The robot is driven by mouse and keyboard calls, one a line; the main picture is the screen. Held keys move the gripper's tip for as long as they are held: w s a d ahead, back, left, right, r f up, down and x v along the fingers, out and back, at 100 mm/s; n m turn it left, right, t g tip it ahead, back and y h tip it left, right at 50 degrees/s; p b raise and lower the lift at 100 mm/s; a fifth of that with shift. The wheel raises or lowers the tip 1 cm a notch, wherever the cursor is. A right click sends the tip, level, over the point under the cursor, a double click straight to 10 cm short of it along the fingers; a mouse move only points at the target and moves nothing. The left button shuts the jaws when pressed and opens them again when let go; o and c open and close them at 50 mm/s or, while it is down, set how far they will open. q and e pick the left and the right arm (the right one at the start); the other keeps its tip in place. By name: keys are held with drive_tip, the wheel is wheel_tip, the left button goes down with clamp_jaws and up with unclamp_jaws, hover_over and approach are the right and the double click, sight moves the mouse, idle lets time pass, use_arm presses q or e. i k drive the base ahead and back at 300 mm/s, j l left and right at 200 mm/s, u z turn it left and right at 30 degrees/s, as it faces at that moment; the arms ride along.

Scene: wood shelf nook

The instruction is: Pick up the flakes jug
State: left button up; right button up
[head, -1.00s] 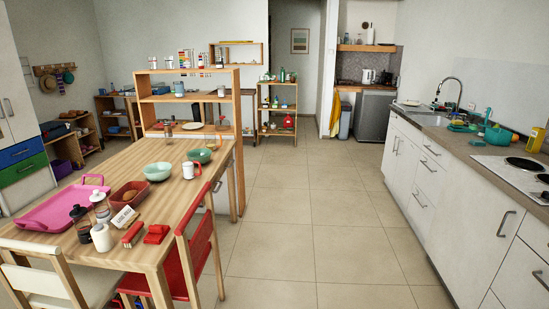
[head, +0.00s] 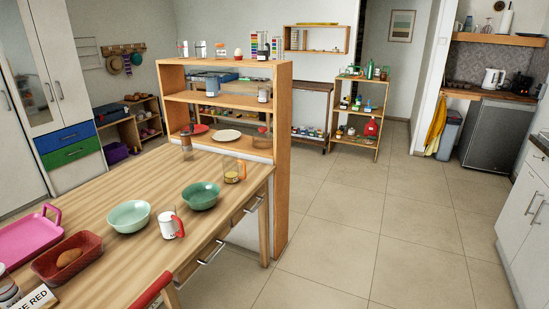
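No thing in view is clearly marked as the flakes jug. A small clear jug with amber contents (head: 234,170) stands upright on the wooden table (head: 150,170) near its far right corner. A clear container with a dark top (head: 186,146) stands near the table's far edge. A dark-topped jug-like vessel (head: 263,46) stands on top of the wooden shelf unit (head: 283,140), beside several small clear jars (head: 201,49). These are too small to tell their contents. Neither of my grippers shows in the head view.
A white and red mug (head: 171,226), two green bowls (head: 129,216) (head: 201,195), a red-brown bread basket (head: 68,258) and a pink tray (head: 28,240) occupy the table. Part of a red chair (head: 153,292) is at its front. Open tiled floor (head: 390,220) lies right, before white counter cabinets (head: 526,215).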

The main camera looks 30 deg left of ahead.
sight(235, 170)
drive_tip(key=i+u, duration=0.4)
drive_tip(key=i, duration=0.2)
drive_tip(key=i+l+u, duration=0.35)
drive_tip(key=i, duration=0.25)
